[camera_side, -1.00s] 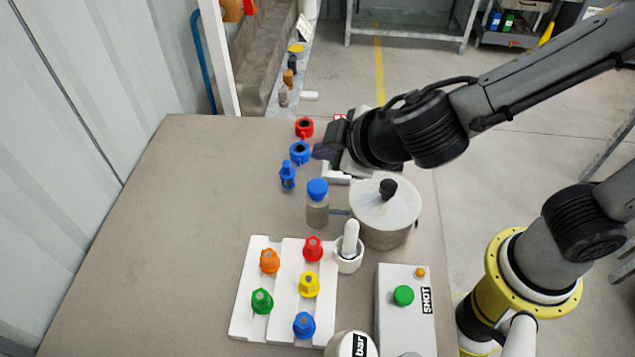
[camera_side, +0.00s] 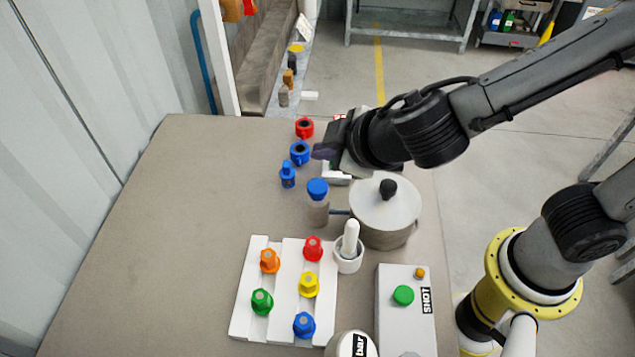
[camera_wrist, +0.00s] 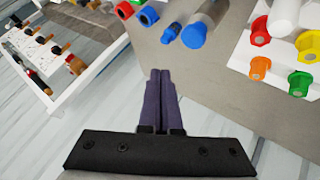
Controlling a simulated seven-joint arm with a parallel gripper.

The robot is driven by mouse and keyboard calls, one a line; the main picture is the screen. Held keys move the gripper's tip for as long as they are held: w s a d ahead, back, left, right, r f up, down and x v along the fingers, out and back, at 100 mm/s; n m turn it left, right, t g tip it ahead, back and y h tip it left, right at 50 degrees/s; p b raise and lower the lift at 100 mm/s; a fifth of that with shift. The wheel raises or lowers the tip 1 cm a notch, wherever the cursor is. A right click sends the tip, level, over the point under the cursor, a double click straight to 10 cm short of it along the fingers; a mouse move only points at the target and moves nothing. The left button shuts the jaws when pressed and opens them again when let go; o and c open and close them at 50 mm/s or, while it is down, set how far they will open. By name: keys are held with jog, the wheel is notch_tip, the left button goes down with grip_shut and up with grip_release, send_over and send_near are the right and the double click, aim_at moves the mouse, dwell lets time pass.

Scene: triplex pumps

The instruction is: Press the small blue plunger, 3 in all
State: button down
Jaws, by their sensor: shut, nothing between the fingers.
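The small blue plunger (camera_side: 287,175) stands upright on the table, left of the blue-capped bottle (camera_side: 318,205). In the wrist view the small plunger (camera_wrist: 171,33) lies beyond the fingertips, up and slightly right, next to the larger blue cap (camera_wrist: 194,35). A blue ring-topped piece (camera_side: 300,153) and a red one (camera_side: 304,128) stand behind it. My gripper (camera_side: 322,151) is shut and empty, with its dark fingers pointing left in the side view. In the wrist view its fingertips (camera_wrist: 159,73) are together and apart from the plunger.
A lidded metal pot (camera_side: 384,215) stands right of the bottle, with a white mortar and pestle (camera_side: 349,256) in front. A white tray (camera_side: 242,320) holds several coloured knobs. A box with a green button (camera_side: 404,296) is at front right. The table's left side is clear.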

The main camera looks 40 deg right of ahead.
aim_at(323, 189)
dwell(0.8)
notch_tip(323, 189, up, 4)
jog(key=shift+f, duration=0.1)
dwell(0.4)
jog(key=shift+f, duration=4.4)
jog(key=shift+f, duration=0.4)
